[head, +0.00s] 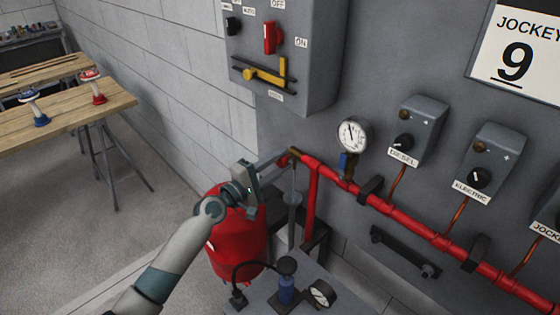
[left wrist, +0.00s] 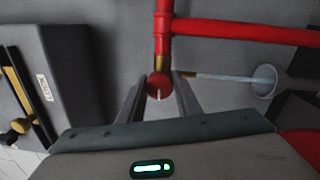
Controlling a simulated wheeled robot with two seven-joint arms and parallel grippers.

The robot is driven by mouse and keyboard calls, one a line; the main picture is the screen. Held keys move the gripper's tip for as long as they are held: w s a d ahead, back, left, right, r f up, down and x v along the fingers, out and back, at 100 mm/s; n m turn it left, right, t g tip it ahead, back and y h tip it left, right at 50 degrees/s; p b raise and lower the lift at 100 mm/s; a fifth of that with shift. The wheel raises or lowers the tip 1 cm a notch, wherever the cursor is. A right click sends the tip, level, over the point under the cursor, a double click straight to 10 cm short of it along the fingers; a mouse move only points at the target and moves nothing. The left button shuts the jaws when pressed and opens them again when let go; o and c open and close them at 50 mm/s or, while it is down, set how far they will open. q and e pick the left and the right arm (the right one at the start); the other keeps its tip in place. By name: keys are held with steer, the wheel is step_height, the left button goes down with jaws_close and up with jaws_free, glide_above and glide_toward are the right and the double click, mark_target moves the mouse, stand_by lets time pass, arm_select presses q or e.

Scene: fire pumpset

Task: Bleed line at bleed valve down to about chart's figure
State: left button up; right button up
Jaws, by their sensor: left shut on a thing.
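The bleed valve's round red knob (left wrist: 157,86) with a pale mark sits at the brass end of the red pipe in the left wrist view. My left gripper (left wrist: 158,90) has its fingers on either side of the knob and is shut on it. In the head view the same gripper (head: 284,157) reaches the brass valve end (head: 294,152), and its fingers hide most of the knob. A white-faced pressure gauge (head: 352,135) stands above the red pipe (head: 400,219); its needle points roughly upward, figures too small to read. The chart (head: 517,50) reads JOCKEY 9. My right gripper is not in view.
A grey funnel (head: 294,197) stands below the valve, with a red tank (head: 236,240) behind my arm. Grey switch boxes (head: 417,125) line the wall at right. A grey panel (head: 285,60) with red and yellow handles hangs above. A wooden bench (head: 60,110) is far left.

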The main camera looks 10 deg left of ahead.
arm_select(q)
steer(key=shift+r, duration=0.1)
steer(key=o, duration=0.9)
steer(key=shift+o, duration=0.6)
steer(key=shift+a, duration=0.1)
steer(key=b+v, duration=0.5)
steer(key=v, duration=1.2)
steer(key=shift+a, duration=0.15)
steer(key=shift+s, duration=0.15)
